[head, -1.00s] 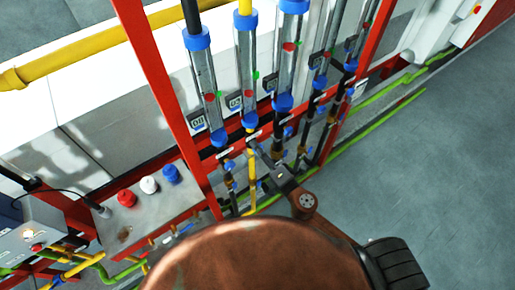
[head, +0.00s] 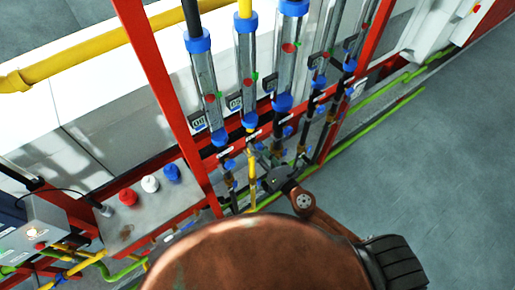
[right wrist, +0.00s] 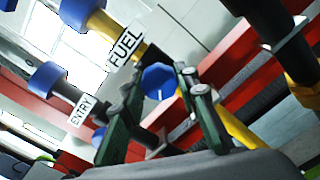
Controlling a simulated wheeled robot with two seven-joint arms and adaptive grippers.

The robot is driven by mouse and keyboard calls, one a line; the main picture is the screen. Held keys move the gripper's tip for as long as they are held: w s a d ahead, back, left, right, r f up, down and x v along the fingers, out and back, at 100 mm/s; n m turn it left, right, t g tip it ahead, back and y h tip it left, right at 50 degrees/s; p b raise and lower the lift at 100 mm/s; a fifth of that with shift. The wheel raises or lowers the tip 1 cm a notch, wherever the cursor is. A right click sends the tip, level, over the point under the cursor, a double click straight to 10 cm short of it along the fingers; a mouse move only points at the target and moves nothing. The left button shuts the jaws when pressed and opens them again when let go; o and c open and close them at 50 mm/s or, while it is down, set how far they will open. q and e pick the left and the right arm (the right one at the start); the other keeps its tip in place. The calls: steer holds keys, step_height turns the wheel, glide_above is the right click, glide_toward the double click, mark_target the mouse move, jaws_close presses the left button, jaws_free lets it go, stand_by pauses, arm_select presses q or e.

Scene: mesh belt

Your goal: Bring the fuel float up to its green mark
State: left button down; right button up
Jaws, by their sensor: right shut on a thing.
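The fuel tube (head: 246,62) is the clear tube with blue end collars on the yellow pipe. Its red float (head: 248,84) sits slightly below the level of the green mark (head: 255,76) beside the tube. My right gripper (head: 260,160) is at the yellow pipe below the tube. In the right wrist view, my right gripper's fingers (right wrist: 160,105) stand either side of a blue valve knob (right wrist: 158,80) under the FUEL label (right wrist: 125,46). The gripper is shut on this knob; the exact contact is partly hidden. My left gripper is not in view.
Other tubes with red floats stand on both sides, including a left tube (head: 204,80) and a wider tube (head: 291,50). Red frame posts (head: 160,100) flank them. A grey panel (head: 150,205) with red, white and blue knobs is at left. Open floor (head: 440,170) lies right.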

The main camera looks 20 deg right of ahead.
steer(key=shift+f, duration=0.15)
steer(key=o, duration=1.2)
steer(key=v, duration=1.2)
